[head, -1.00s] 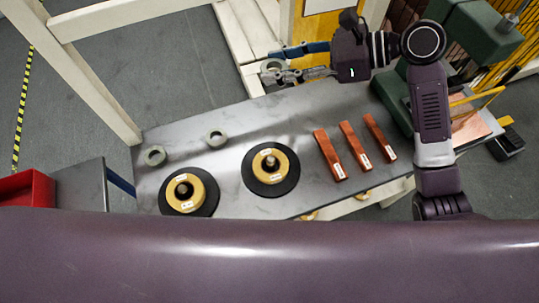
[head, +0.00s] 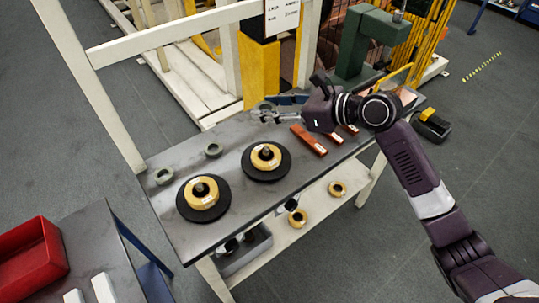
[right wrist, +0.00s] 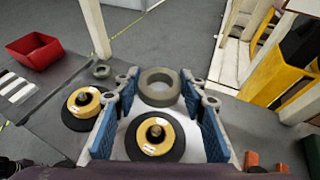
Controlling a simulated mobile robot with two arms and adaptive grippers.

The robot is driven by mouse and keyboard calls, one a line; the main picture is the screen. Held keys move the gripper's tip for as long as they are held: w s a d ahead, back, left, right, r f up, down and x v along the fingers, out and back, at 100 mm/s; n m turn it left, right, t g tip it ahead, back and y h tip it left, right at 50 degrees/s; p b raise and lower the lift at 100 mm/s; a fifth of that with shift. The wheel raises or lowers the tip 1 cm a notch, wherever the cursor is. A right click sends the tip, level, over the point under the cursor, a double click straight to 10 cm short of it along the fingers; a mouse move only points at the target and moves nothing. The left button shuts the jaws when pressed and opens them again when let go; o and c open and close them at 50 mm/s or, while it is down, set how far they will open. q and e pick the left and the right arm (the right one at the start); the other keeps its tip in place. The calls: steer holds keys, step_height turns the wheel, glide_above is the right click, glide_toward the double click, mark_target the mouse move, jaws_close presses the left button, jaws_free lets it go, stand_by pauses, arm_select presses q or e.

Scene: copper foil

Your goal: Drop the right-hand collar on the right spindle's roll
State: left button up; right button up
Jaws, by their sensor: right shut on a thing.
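My right gripper (head: 288,109) is shut on a grey ring collar (head: 264,108) and holds it up beyond the far edge of the bench in the head view. In the right wrist view the held collar (right wrist: 158,76) sits between the blue-padded fingers. The right spindle's gold roll (head: 266,152) lies on a black disc, with the dark spindle top in its centre; this roll also shows in the right wrist view (right wrist: 139,137), apart from the collar. The left spindle's roll (head: 201,201) is similar. My left gripper is out of view.
Two loose grey collars, a left one (head: 164,176) and a right one (head: 214,150), lie on the grey bench (head: 185,245). Copper bars (head: 308,140) lie to the right. A red bin (head: 35,258) stands on a side table. A green machine (head: 352,55) stands at the back.

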step_height(320, 180, down, 10)
steer(key=shift+s, duration=0.1)
steer(key=shift+f, duration=0.35)
step_height(320, 180, down, 4)
steer(key=shift+f+b, duration=0.1)
steer(key=shift+b, duration=0.25)
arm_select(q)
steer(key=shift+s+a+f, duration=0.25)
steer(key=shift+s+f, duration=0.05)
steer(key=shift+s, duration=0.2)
arm_select(e)
steer(key=shift+f, duration=0.15)
